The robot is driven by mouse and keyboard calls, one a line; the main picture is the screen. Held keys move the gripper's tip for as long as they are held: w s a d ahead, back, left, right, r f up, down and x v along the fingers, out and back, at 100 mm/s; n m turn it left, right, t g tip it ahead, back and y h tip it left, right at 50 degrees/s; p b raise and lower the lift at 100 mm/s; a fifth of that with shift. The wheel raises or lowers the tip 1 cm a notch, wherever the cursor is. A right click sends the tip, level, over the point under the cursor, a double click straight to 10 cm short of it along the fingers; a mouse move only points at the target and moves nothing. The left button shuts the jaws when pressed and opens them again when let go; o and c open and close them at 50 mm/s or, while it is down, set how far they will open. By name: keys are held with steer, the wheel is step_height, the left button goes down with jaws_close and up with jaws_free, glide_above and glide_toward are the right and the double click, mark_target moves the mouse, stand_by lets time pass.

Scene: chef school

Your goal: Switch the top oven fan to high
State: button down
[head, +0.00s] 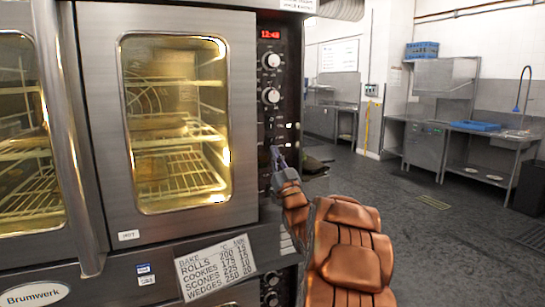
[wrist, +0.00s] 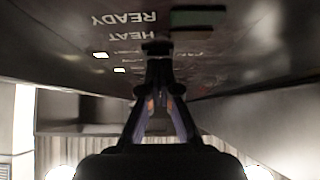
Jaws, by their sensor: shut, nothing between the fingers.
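The top oven (head: 88,70) has a steel door with a lit window. Its dark control panel (head: 283,75) carries a red clock display, two round knobs and small lit indicators below them. My gripper (head: 275,150) is at the lower part of this panel, below the knobs. In the wrist view my gripper (wrist: 157,50) is shut and empty, its tips close to the panel face. Contact is unclear. Upside-down READY and HEAT labels, two lit indicators and a dark green rocker-like switch (wrist: 198,19) show near the tips. The fan switch's setting is not readable.
A lower oven's knobs (head: 271,290) show below. A paper baking chart (head: 215,270) hangs under the door. Steel counters and a sink (head: 495,135) stand at the back right. The grey floor (head: 425,240) to the right is open.

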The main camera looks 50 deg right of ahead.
steer(key=s+a+f, duration=0.1)
steer(key=s+a, duration=0.2)
steer(key=s, duration=0.4)
steer(key=s+a+f, duration=0.2)
steer(key=s, duration=0.5)
steer(key=shift+s+a, duration=0.35)
steer(key=shift+a, duration=0.05)
steer(key=shift+f, duration=0.1)
